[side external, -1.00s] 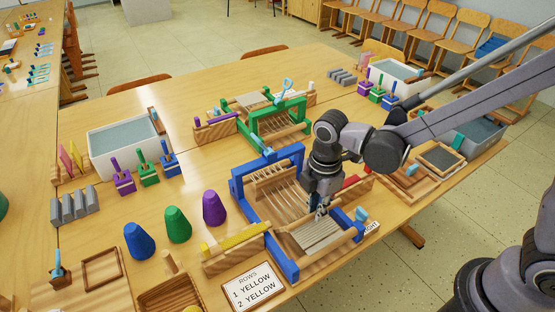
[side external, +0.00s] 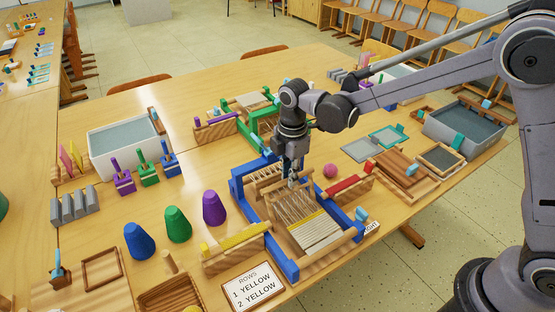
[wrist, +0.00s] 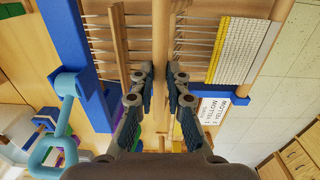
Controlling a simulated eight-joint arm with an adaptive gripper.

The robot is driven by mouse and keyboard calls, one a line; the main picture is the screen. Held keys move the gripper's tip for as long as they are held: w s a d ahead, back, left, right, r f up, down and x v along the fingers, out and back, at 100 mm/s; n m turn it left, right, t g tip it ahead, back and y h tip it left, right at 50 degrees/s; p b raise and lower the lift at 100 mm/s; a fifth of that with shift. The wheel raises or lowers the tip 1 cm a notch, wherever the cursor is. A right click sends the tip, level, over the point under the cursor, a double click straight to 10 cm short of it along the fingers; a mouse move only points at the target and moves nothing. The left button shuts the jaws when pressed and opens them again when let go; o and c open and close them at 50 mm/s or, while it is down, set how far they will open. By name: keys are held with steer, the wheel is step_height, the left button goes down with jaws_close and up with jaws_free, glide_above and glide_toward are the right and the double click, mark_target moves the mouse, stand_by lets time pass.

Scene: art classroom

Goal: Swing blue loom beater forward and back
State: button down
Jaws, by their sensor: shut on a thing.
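The blue loom (side external: 238,190) stands on the table with its blue frame, pale warp threads and a woven cloth (side external: 322,234) at its near end. A yellow row (side external: 309,217) lies along the cloth's edge and shows in the wrist view (wrist: 217,50). My gripper (side external: 292,184) is over the middle of the loom, pointing down. In the wrist view my gripper (wrist: 159,76) is shut on the wooden beater bar (wrist: 160,28), with one finger on each side. The beater stands away from the cloth, with open warp between. Its lower part is hidden in the side view.
A green loom (side external: 262,122) stands just behind. A yellow shuttle (side external: 236,240) lies left of the blue loom, a red shuttle (side external: 349,187) and pink ball (side external: 330,170) right. A card (side external: 252,287) reads "1 YELLOW, 2 YELLOW". Blue, green and purple cones (side external: 214,208) stand left.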

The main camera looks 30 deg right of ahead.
steer(key=w, duration=0.1)
steer(key=w+f, duration=0.1)
steer(key=w, duration=0.2)
steer(key=shift+f, duration=0.4)
steer(key=shift+d, duration=0.15)
steer(key=c, duration=1.3)
jaws_free()
steer(key=shift+w, duration=0.1)
steer(key=shift+c, duration=0.2)
